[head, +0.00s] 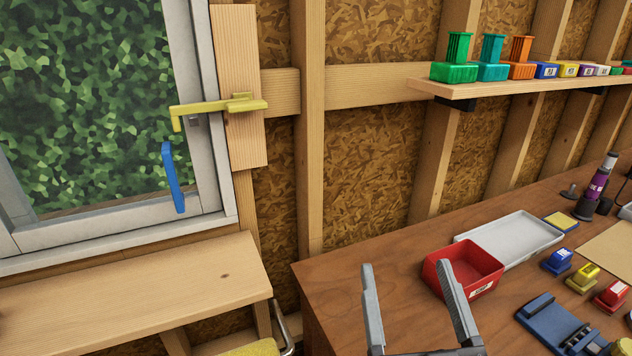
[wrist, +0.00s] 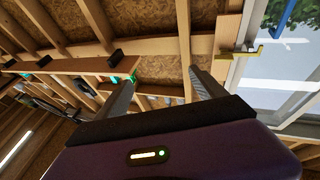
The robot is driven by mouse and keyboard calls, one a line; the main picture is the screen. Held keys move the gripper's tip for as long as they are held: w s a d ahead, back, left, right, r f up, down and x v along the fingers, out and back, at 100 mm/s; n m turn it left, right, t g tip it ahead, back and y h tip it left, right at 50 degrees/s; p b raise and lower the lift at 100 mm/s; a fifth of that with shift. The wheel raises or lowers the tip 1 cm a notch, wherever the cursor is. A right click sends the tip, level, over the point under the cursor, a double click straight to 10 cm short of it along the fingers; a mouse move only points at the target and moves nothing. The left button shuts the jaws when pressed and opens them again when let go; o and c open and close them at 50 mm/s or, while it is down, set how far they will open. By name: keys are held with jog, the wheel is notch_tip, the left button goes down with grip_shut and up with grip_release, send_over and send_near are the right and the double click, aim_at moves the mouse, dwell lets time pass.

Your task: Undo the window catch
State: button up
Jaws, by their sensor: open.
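The yellow window catch (head: 222,107) is mounted on a wooden board beside the window in the head view. Its arm lies roughly level across the window frame, with a short hooked end bent down at the left. It also shows at the upper right of the wrist view (wrist: 238,53). A blue handle (head: 172,177) stands on the window (head: 85,100) below the catch; the window looks shut. My gripper (head: 407,270) is open and empty, low in front of the workbench, to the right of and below the catch, well apart from it.
The workbench (head: 350,285) fills the lower right, with a red bin (head: 463,285), a white tray (head: 510,237) and several small stamps. A wooden ledge (head: 130,285) juts out below the window. A shelf (head: 500,85) with coloured blocks is at the upper right.

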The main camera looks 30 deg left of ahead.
jog(key=w+a+r+n+g+y, duration=0.2)
jog(key=w+a+r+g+y, duration=0.15)
jog(key=a+r, duration=1.45)
jog(key=n+g, duration=0.2)
jog(key=g, duration=0.2)
send_near(248, 106)
jog(key=a, duration=0.1)
jog(key=shift+h, duration=0.25)
jog(key=p+x, duration=0.1)
jog(key=x, duration=0.7)
jog(key=shift+w+d+r+p, duration=0.15)
jog(key=shift+w+r+p, duration=0.05)
jog(key=shift+w+p, duration=0.1)
grip_shut()
